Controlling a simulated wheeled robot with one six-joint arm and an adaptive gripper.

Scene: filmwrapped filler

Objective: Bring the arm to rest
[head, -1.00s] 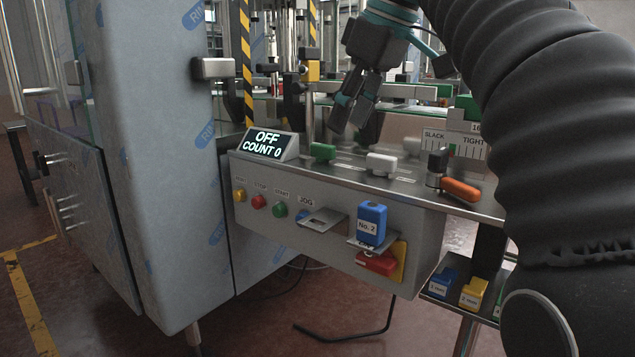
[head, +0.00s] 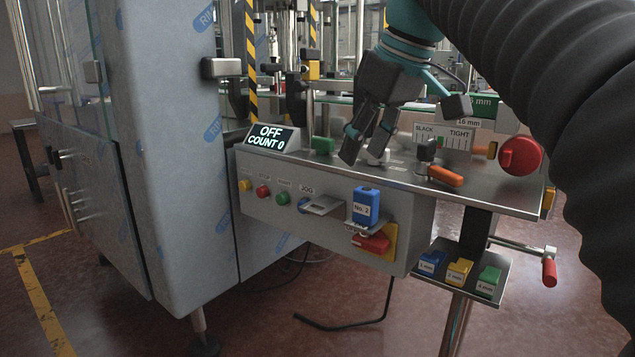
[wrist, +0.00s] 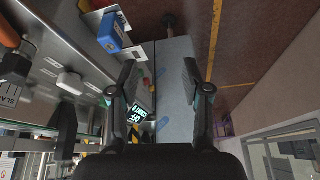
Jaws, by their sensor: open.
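My gripper (head: 366,147) hangs from the arm above the steel control panel top (head: 402,180), fingers pointing down and apart, with nothing between them. In the wrist view my gripper (wrist: 163,85) also shows its two fingers spread wide, with the grey machine cabinet beyond them. In the head view the fingers overlap the white block (head: 380,157) on the panel; I cannot tell how far above it they are. My dark ribbed arm fills the right side of the head view.
The display (head: 272,138) reads OFF, COUNT 0. A blue No. 2 block (head: 366,206) stands on the front bracket. Coloured blocks (head: 459,271) lie on a low shelf.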

